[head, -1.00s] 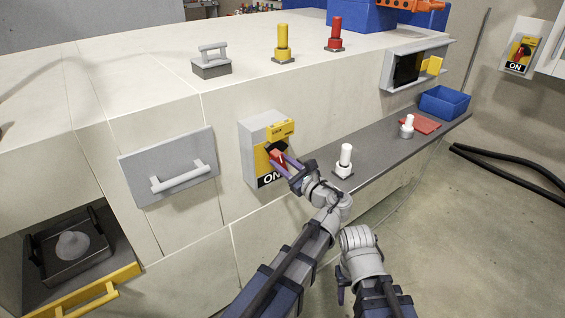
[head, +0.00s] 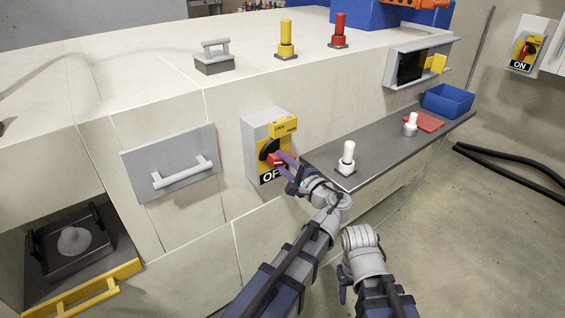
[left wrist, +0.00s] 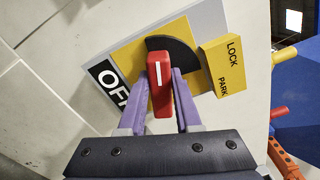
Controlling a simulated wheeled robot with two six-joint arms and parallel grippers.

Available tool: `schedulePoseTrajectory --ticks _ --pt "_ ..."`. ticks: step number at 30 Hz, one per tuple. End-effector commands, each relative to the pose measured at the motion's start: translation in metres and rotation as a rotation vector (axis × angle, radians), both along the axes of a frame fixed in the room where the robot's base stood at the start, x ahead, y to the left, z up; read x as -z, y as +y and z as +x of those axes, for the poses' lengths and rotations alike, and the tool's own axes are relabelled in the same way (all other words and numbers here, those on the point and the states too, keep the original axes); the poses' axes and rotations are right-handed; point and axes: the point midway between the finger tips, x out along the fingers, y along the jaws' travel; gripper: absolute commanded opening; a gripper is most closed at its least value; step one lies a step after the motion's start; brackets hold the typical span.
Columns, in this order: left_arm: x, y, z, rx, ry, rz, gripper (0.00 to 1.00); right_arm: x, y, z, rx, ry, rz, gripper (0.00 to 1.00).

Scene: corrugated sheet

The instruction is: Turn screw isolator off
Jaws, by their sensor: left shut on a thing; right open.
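The screw isolator (head: 256,132) is a grey box with a yellow face on the front of the machine. Its label (head: 270,176) now reads OFF, partly hidden by my gripper in the head view. A red handle (left wrist: 160,88) sits on a black round dial (left wrist: 182,46). My left gripper (head: 284,165) is shut on the red handle, with its purple fingers on both sides of it in the left wrist view (left wrist: 160,100). A yellow block marked LOCK PARK (left wrist: 226,66) is beside the dial. My right gripper (head: 342,290) is open and empty, low in front of the machine.
A dark shelf (head: 385,150) with white-topped knobs runs right of the isolator. A grey door with a handle (head: 170,160) is to the left. Another isolator (head: 524,52) reading ON hangs on the far right wall. The floor at right is clear except for black hoses (head: 510,175).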

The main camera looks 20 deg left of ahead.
Motion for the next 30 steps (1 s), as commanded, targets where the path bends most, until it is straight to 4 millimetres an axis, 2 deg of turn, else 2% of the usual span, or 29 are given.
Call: schedulePoseTrajectory --ticks 15,30 --pt "0.0047 0.0006 -0.0013 -0.001 -0.232 -0.184 0.0 0.004 0.0 0.0 0.0 0.0 0.0 0.5" --pt "0.0052 0.0006 -0.0014 -0.001 -0.269 -0.213 0.0 0.0044 0.0 0.0 0.0 0.0 0.0 0.5"
